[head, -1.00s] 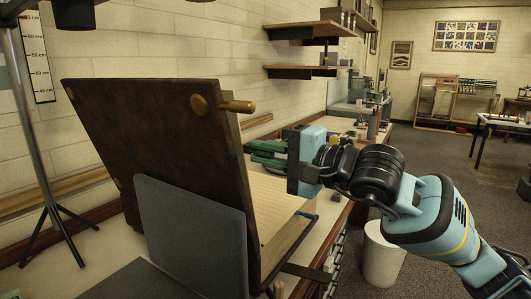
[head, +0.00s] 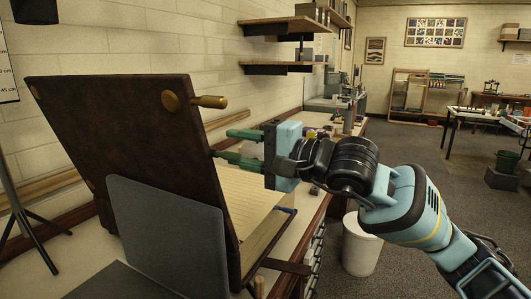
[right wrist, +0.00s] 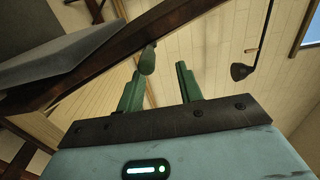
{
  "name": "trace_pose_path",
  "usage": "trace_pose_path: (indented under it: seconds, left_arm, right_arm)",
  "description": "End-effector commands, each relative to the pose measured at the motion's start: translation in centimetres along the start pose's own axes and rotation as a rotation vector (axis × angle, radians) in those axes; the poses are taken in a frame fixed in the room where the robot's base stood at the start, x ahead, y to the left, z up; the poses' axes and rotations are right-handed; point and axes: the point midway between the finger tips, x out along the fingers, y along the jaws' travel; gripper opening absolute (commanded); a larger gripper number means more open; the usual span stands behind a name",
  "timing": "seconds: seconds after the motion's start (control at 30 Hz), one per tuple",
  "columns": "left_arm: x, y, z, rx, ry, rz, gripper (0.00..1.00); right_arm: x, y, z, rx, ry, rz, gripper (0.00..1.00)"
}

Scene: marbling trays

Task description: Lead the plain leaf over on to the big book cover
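The big book cover (head: 125,140) is a dark brown board with brass knobs, standing tilted in the head view. A pale ruled page surface (head: 250,200) shows below and behind its right edge. I cannot single out the plain leaf; the cover hides much of what lies behind it. My right gripper (head: 233,146) is just right of the cover's edge, its green fingers apart. In the right wrist view the fingers (right wrist: 160,80) also stand apart, with a small green rounded piece near the left one. I see nothing clearly held. My left gripper is not in view.
A grey panel (head: 165,235) stands against the cover's front. A brass peg (head: 210,101) sticks out from the cover's top right. Shelves (head: 285,68) hang on the wall behind. A white bin (head: 360,245) stands on the floor beside the bench. A tripod stand is at far left.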

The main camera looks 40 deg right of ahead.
Motion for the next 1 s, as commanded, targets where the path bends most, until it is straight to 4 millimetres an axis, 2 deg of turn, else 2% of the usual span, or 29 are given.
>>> trace_pose_path:
  seconds: [0.5, 1.0]
  left_arm:
    - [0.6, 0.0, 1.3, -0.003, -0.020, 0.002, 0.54]
    - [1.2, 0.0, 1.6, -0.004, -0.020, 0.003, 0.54]
  right_arm:
    - [-2.2, 0.2, 0.0, -0.002, 0.000, 0.002, 0.36]
    - [-3.8, 0.2, -0.1, 0.002, 0.002, 0.002, 0.36]
